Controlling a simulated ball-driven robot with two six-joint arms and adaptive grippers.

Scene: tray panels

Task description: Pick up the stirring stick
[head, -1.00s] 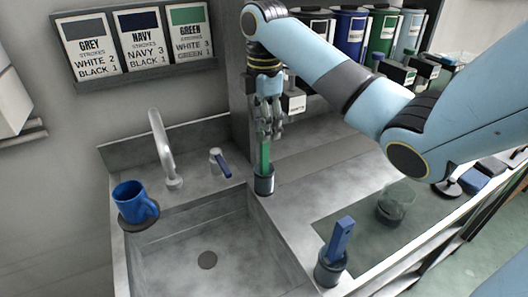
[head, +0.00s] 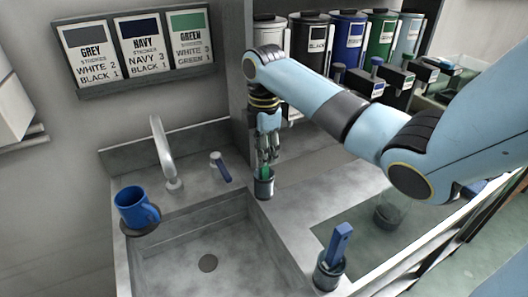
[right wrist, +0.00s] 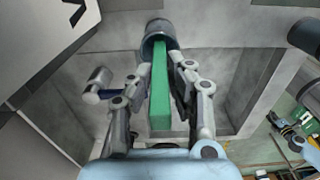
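The stirring stick is a green upright bar (head: 265,172) standing in a small dark cup (head: 264,188) on the counter right of the sink. My right gripper (head: 266,158) points down over it, with its fingers at either side of the stick's upper part. In the right wrist view the green stick (right wrist: 160,95) runs between the two fingers (right wrist: 162,70) into the cup (right wrist: 158,36). Small gaps show beside the stick, so the fingers look open around it. My left gripper is not in view.
A second cup (head: 328,273) holds a blue bar (head: 340,244) at the counter's front. A glass beaker (head: 391,209) stands to the right. The sink (head: 180,262) is left, with a faucet (head: 163,150) and a blue mug (head: 137,206). Paint canisters (head: 348,35) line the back.

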